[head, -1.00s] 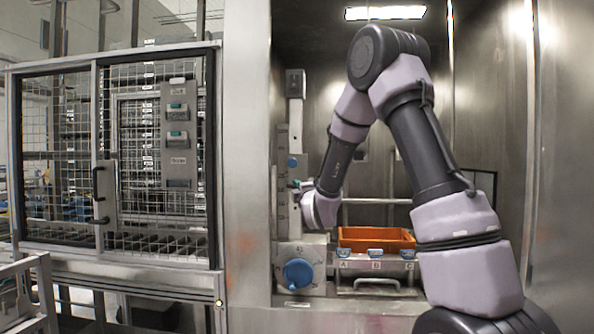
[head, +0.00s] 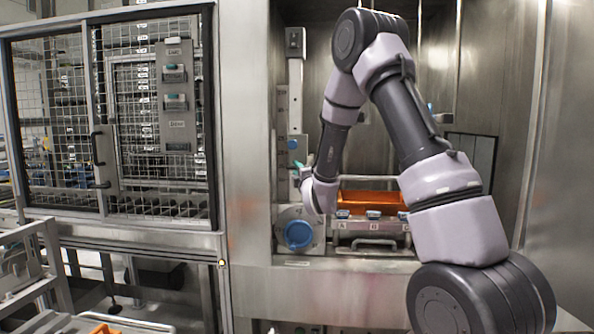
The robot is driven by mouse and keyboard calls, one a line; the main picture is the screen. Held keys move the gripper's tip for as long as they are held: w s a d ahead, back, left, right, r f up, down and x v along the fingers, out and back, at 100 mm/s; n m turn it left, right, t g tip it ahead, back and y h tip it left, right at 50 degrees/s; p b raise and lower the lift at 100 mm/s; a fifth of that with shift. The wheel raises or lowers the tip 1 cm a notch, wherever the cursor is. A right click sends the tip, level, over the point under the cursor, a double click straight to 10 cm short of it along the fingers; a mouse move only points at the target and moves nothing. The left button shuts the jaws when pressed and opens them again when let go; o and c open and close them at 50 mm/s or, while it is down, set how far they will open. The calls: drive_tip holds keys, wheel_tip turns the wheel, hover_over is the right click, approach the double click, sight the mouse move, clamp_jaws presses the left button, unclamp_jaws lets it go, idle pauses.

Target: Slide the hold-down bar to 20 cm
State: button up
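A pale upright post (head: 294,100) with a graduated plate (head: 282,115) stands at the left of the steel chamber. A sliding piece with a blue round knob (head: 293,143) sits on this post. My gripper (head: 300,175) is at the post, just below the blue knob, with a small green part beside it. The fingers are small and partly hidden, so I cannot tell whether they are shut on a handle. The hold-down bar's crosspiece cannot be made out clearly above the crate. The scale figures are too small to read.
An orange crate (head: 368,196) stands in the chamber behind a ledge with several blue-topped parts (head: 374,213). A large blue knob (head: 298,235) is below the post. A mesh cage (head: 62,110) stands left. The chamber's right wall (head: 500,70) is plain steel.

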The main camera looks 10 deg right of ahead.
drive_tip(key=shift+s, duration=0.1)
drive_tip(key=s+f, duration=0.1)
drive_tip(key=s, duration=0.9)
drive_tip(key=shift+s+d+f, duration=0.2)
drive_tip(key=shift+d+f, duration=0.15)
drive_tip(key=shift+d, duration=0.05)
drive_tip(key=s+d+r+m+g+h, duration=0.2)
drive_tip(key=s+d+r+m+g, duration=0.5)
drive_tip(key=m, duration=0.7)
drive_tip(key=s+a+r+m+g+y, duration=0.1)
drive_tip(key=s+m, duration=0.4)
drive_tip(key=s, duration=0.6)
drive_tip(key=s+r+m+g+y, duration=0.1)
drive_tip(key=s+m+g, duration=0.3)
drive_tip(key=s, duration=0.8)
drive_tip(key=shift+a+r+m+g, duration=0.3)
drive_tip(key=shift+a+r+m, duration=0.1)
